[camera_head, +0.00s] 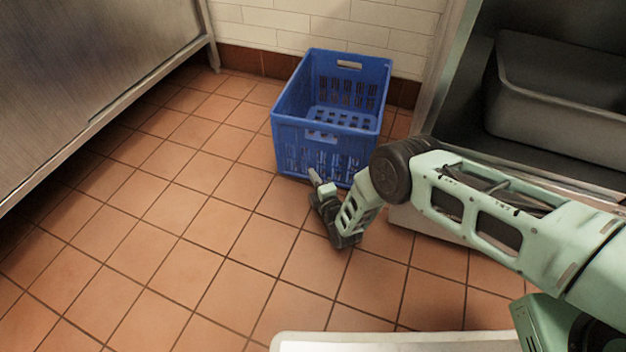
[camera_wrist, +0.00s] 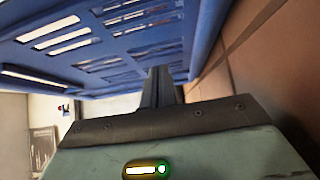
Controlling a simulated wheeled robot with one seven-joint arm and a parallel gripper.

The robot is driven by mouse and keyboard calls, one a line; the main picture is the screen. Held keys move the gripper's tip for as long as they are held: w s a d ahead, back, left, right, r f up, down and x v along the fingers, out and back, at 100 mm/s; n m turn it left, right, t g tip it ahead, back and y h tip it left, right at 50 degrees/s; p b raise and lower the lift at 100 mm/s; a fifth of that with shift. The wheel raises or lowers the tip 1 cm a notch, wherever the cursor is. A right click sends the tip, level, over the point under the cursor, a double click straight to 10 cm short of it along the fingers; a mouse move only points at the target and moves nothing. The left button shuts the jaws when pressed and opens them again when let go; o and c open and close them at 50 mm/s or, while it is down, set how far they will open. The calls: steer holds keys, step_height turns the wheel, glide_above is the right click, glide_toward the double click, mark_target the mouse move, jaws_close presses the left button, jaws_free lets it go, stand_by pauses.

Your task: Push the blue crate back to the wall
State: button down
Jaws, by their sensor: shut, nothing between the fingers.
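The blue crate (camera_head: 330,115) stands upright on the tiled floor at the far end, close to the white wall (camera_head: 300,28). Its near side faces me and it looks empty. My gripper (camera_head: 314,178) is low at the crate's near side, with its fingers pointing toward it. In the wrist view the shut fingers (camera_wrist: 160,86) reach up to the crate's slotted blue side (camera_wrist: 120,45). I cannot tell whether the fingertips touch it. Nothing is held between them.
A metal counter (camera_head: 90,70) stands along the left. A metal shelf unit with a grey tub (camera_head: 560,110) stands on the right, close to the crate's right side. The tiled floor (camera_head: 200,220) left of and before the crate is clear. A dark red baseboard (camera_head: 257,62) runs along the wall.

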mark_target(324, 170)
steer(key=w, duration=0.1)
steer(key=w+d+b, duration=0.1)
steer(key=w, duration=0.1)
steer(key=w+d+b, duration=0.1)
steer(key=w, duration=0.1)
steer(key=shift+w, duration=0.25)
steer(key=shift+w+d, duration=0.15)
steer(key=shift+w, duration=0.1)
